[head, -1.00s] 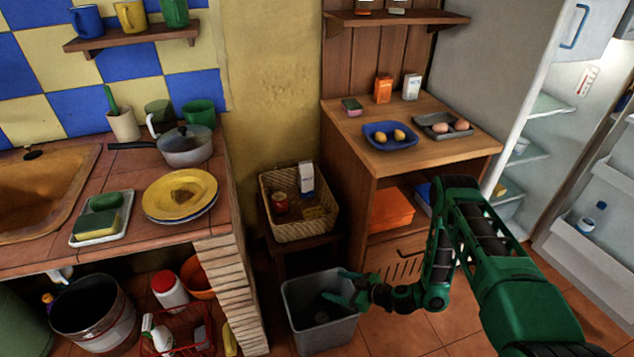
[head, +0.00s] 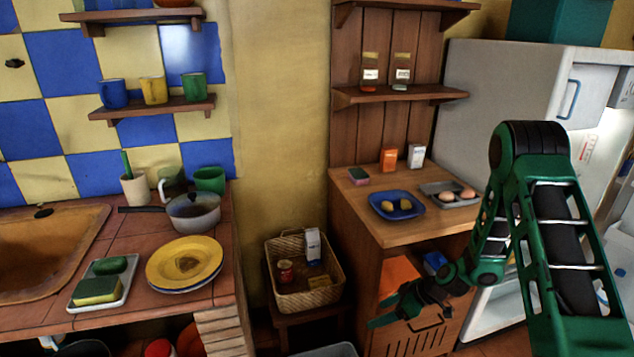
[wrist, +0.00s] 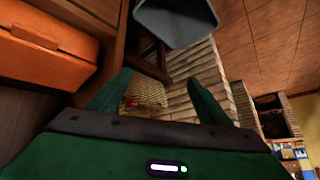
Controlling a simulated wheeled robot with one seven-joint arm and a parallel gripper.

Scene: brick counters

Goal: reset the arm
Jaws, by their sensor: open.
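My gripper (head: 388,314) is at the end of my green arm, in front of the wooden cabinet's lower part, right of the wicker basket. In the wrist view its two green fingers (wrist: 152,95) stand wide apart with nothing between them. The fingers point toward the brick counter base, and the grey bin shows beyond them at the top of that view.
The wicker basket (head: 291,297) holds a red jar and a carton on a low stand. The grey bin (head: 328,350) shows only its rim below. The wooden cabinet (head: 405,235) carries a blue plate (head: 396,205). The fridge (head: 510,100) stands at the right.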

